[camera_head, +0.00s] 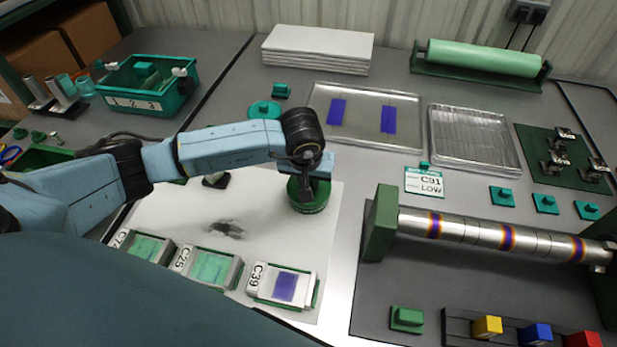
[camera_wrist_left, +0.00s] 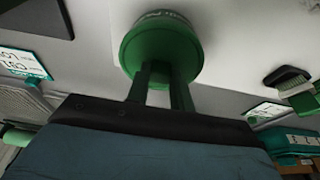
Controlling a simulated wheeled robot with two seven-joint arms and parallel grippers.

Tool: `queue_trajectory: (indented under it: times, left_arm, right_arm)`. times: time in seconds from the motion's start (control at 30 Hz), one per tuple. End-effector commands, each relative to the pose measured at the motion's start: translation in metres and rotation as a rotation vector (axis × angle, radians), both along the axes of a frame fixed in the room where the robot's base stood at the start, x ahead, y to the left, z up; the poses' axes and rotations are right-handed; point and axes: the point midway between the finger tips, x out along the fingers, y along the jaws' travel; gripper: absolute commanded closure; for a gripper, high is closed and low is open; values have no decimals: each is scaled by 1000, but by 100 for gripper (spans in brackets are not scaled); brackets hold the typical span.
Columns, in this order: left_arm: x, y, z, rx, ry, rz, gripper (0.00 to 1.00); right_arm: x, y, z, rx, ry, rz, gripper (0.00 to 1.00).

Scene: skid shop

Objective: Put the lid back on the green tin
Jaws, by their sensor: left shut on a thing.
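The green tin (camera_head: 308,203) stands on the white sheet in the head view, with a pale label on its side. My left gripper (camera_head: 309,184) is directly above it, pointing down. In the left wrist view the two fingers (camera_wrist_left: 163,75) are closed at the middle of a round green lid (camera_wrist_left: 183,52), and a strip of pale lettering shows beyond its edge. The gripper hides most of the lid in the head view. I cannot tell whether the lid is seated or slightly above the tin. My right gripper is not in view.
A teal round piece (camera_head: 264,110) lies behind my left arm. Labelled trays (camera_head: 281,286) line the sheet's front edge. A metal roller (camera_head: 480,232) on green supports stands to the right. A shallow metal tray (camera_head: 360,137) lies behind the tin.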

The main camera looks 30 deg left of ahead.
Motion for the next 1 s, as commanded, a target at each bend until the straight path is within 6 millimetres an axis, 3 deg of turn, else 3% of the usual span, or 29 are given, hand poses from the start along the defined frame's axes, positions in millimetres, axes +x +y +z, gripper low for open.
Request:
queue_trajectory:
  times: [1.0]
  left_arm:
    - [0,1,-3,0,-1,1,99]
  right_arm:
    - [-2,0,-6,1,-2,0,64]
